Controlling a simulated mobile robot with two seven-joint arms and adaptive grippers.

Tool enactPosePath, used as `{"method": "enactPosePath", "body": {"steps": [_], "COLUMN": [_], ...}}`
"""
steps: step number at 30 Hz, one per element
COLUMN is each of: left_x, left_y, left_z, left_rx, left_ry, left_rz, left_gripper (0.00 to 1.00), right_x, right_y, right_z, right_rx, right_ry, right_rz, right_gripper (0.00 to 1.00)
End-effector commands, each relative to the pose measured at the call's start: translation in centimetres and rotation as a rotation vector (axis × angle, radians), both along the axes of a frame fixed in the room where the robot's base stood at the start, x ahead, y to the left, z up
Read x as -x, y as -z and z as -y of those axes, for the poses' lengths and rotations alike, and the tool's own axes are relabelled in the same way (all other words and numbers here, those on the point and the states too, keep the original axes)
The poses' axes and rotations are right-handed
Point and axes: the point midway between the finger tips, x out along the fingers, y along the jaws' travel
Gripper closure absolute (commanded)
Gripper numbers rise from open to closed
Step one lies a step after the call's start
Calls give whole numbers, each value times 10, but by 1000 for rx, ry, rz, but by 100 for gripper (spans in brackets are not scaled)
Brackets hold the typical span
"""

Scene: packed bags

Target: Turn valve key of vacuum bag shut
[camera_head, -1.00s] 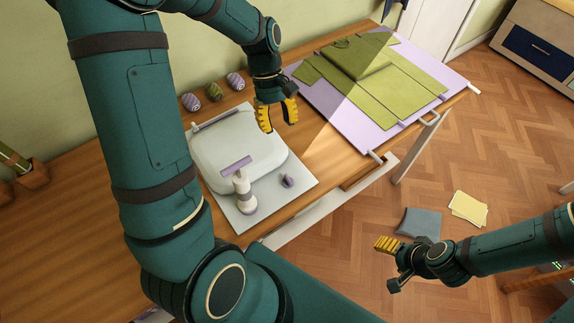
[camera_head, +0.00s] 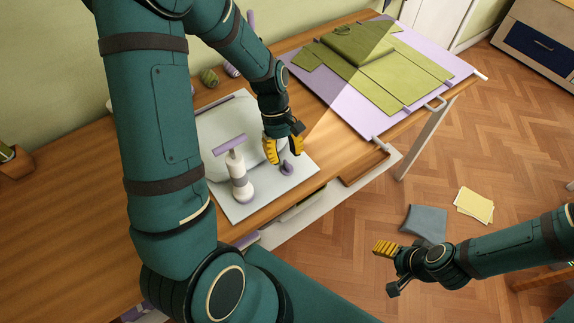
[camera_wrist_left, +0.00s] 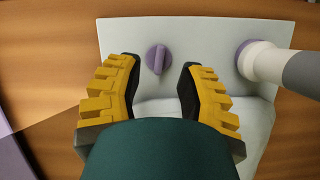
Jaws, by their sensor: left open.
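The vacuum bag (camera_head: 216,131) is a pale, puffy bag lying on a light grey board (camera_head: 245,208) on the wooden table. The purple valve key (camera_head: 286,167) stands on the board near its right side. In the left wrist view the valve key (camera_wrist_left: 157,59) is a round knob with a raised grip, seen between and just beyond my fingertips. My left gripper (camera_head: 283,150) is open, with its yellow fingers close to the key and nothing between them. In the left wrist view the left gripper (camera_wrist_left: 159,85) straddles the key's line.
A white hand pump (camera_head: 239,180) with a purple handle stands on the board left of the key. A lilac mat (camera_head: 357,118) with folded green cloth (camera_head: 359,50) lies at the table's right. Rolled items (camera_head: 210,78) sit behind the bag.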

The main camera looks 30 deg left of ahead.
Motion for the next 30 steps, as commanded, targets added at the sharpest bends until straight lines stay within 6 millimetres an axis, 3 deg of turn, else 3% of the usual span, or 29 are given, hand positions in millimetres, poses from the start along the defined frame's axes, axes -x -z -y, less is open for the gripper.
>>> {"method": "enactPosePath", "body": {"steps": [6,19,20,23,30], "left_x": [6,7,7,7,7], "left_y": [27,34,34,34,34], "left_z": [9,12,12,12,12], "left_rx": [0,-1,-1,-1,0], "left_ry": [-1,-1,-1,-1,-1], "left_rz": [-2,1,1,1,0], "left_gripper": [62,62,66,100,100], "right_x": [-2,-2,-2,-2,-2], "right_y": [9,10,10,10,10], "right_z": [0,0,0,0,0], "right_rx": [1,1,1,1,1], "right_ry": [1,1,1,1,1], "right_rz": [5,6,6,6,6], "right_gripper": [34,34,34,34,34]}}
